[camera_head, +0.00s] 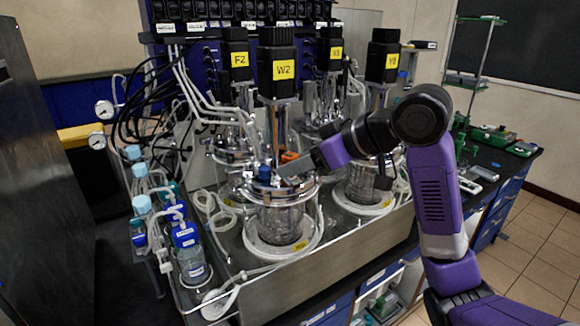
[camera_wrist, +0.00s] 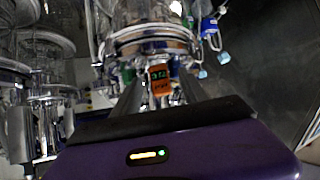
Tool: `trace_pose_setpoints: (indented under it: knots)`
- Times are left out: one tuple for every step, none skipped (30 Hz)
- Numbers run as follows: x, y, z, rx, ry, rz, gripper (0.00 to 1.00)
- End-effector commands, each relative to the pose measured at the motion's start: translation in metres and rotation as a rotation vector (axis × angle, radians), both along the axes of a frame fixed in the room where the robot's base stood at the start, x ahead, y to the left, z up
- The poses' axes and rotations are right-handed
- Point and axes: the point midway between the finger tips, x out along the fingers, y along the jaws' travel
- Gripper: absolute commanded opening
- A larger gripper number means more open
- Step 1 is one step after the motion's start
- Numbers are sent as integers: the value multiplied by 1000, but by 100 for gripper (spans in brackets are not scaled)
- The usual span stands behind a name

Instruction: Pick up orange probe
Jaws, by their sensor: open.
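The orange probe (camera_head: 289,156) stands at the top of the front glass vessel (camera_head: 283,218), under the motor marked W2. In the wrist view the probe's orange head (camera_wrist: 159,80) shows with small dark lettering. My gripper (camera_head: 290,169) reaches in from the right, with its fingertips close to the probe at the vessel lid. In the wrist view my gripper (camera_wrist: 160,92) is open, and the orange head appears between its two fingers. I cannot tell whether either finger touches it. The probe's lower part is hidden.
A blue-capped fitting (camera_head: 265,174) stands close left of my fingertips. The black W2 motor (camera_head: 280,70) rises above on its shaft, with tubes around it. Another vessel (camera_head: 363,185) stands to the right, near my arm. Bottles (camera_head: 190,262) stand at the left.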

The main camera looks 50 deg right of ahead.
Motion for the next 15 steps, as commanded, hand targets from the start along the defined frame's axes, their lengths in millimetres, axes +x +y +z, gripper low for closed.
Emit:
trace_pose_setpoints:
  knots:
    - [2,1,-2,0,1,1,51]
    - [3,1,-2,0,1,1,51]
    - [3,1,-3,1,0,1,51]
    - [3,1,-3,0,0,1,51]
    - [3,1,-3,-1,0,1,51]
    - [3,1,-3,-1,0,1,51]
    - [3,1,-3,-1,0,1,51]
    - [3,1,-3,-1,0,1,51]
    - [3,1,-3,-1,0,1,45]
    - [3,1,-3,-1,0,1,39]
    - [3,1,-3,-1,0,1,33]
    - [3,1,-2,-1,0,1,25]
    - [3,1,-2,-1,0,1,20]
    - [3,1,-2,-1,0,1,14]
    - [3,1,-2,-1,0,1,6]
